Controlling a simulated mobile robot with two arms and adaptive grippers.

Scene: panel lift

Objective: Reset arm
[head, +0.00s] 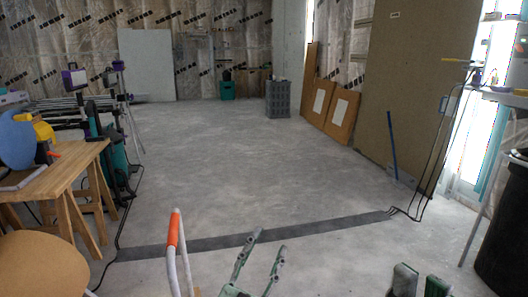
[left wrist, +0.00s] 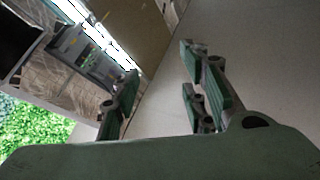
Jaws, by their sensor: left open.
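My left gripper (head: 270,240) is at the bottom middle of the head view, pointing up and away, with its two green-grey fingers apart. In the left wrist view the fingers of my left gripper (left wrist: 160,92) stand apart with nothing between them. The two green fingertips of my right gripper (head: 421,278) show at the bottom edge, right of the left one, with a gap between them. The rest of the right gripper is cut off. Neither gripper touches anything that I can see.
A wooden trestle table (head: 50,165) and a round wooden top (head: 40,268) stand at the left. A white and orange bar (head: 174,232) rises left of my left gripper. A dark strip (head: 250,238) crosses the floor. A black bin (head: 505,225) stands right. The middle floor is clear.

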